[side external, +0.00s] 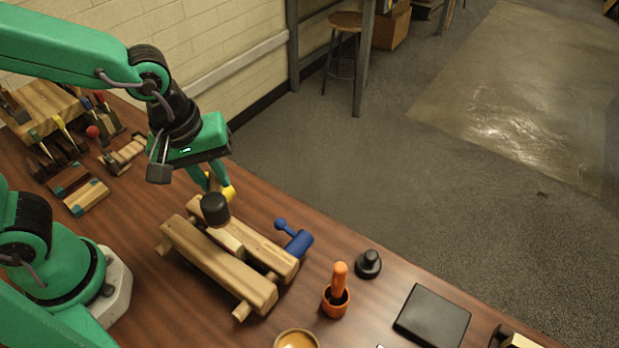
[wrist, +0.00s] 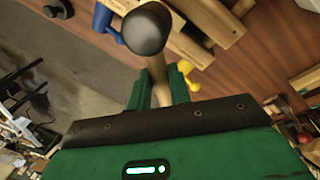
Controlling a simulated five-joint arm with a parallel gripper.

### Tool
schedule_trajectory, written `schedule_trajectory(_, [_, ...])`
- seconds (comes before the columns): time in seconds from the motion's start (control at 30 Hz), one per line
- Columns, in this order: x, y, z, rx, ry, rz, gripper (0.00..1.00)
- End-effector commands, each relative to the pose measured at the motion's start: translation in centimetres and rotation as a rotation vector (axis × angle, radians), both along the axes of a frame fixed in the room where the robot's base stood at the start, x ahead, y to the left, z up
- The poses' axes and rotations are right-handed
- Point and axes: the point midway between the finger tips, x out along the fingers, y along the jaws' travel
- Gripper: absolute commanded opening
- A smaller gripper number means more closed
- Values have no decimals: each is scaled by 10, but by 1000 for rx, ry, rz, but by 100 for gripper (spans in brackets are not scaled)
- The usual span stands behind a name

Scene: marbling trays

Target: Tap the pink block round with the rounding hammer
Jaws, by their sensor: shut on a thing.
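My gripper (side external: 211,182) is shut on the hammer's wooden handle, seen in the wrist view (wrist: 160,88). The hammer's black rounded head (side external: 215,208) is over the wooden vise (side external: 205,255); it also shows in the wrist view (wrist: 147,30). A pale wooden block (side external: 228,243) sits between the two vise beams, just below and beside the head. It looks pale tan, and I see no clearly pink block; part of the space under the head is hidden. I cannot tell whether the head touches the block.
An orange cup (side external: 336,300) with an orange-handled tool, a black knob (side external: 368,264) and a black slab (side external: 432,317) stand to the right. Tools crowd the left.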

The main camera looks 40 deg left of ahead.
Motion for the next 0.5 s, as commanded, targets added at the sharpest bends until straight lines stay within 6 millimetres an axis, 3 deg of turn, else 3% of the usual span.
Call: schedule_trajectory(0.5, [0,1,-10,1,-1,0,0])
